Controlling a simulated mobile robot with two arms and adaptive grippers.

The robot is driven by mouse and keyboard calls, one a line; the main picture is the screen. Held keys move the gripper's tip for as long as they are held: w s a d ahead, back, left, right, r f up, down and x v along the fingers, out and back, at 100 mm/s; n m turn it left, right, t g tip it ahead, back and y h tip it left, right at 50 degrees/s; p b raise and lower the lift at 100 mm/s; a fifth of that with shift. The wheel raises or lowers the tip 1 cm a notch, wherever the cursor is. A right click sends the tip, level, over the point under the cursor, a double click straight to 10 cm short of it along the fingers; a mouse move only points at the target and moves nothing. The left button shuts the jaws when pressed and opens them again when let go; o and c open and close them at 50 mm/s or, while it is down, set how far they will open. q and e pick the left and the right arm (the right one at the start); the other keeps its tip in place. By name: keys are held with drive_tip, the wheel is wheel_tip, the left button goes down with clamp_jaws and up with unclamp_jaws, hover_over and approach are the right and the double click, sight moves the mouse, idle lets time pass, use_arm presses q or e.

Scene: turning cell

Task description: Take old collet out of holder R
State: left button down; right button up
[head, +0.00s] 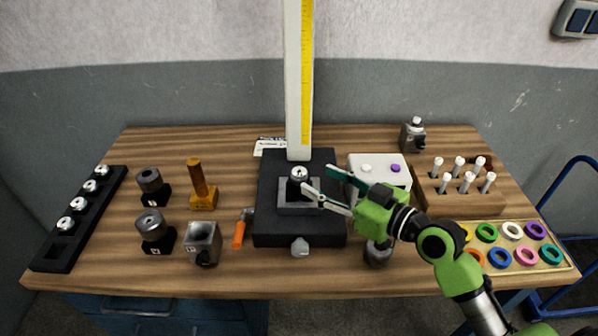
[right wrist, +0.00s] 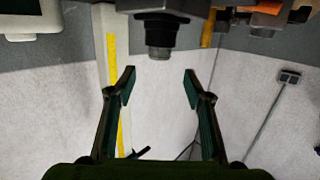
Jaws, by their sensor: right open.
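A holder with a silver ring-shaped collet (head: 299,174) in its top stands upright in a grey square fixture (head: 300,208) on the black base at the table's middle. I cannot read a letter on it. My right gripper (head: 311,178) is open just right of this holder, its fingers pointing left. In the right wrist view, which is upside down, a dark cylindrical holder (right wrist: 160,35) lies just beyond the open right fingers (right wrist: 160,78), with nothing between them. My left gripper is not in view.
A tall column (head: 298,80) with a yellow scale rises behind the fixture. A white button box (head: 380,170) stands behind the right gripper. An orange-handled tool (head: 240,232) lies left of the base. Two holders (head: 152,228) and a black collet rack (head: 55,250) are at left.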

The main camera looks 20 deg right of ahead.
sight(305, 176)
drive_tip(key=x, duration=0.2)
drive_tip(key=shift+w+a+f, duration=0.1)
drive_tip(key=shift+w, duration=0.2)
drive_tip(key=shift+p+x, duration=0.7)
drive_tip(key=shift+x, duration=0.1)
drive_tip(key=w, duration=0.1)
drive_tip(key=w+a+f+p, duration=0.1)
drive_tip(key=shift+w+a+f, duration=0.15)
drive_tip(key=shift+w+a, duration=0.1)
drive_tip(key=shift+w, duration=0.15)
drive_tip(key=shift+w+a+f, duration=0.15)
drive_tip(key=shift+w, duration=0.1)
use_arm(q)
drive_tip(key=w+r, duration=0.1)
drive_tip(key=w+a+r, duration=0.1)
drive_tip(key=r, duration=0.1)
use_arm(e)
drive_tip(key=c, duration=1.3)
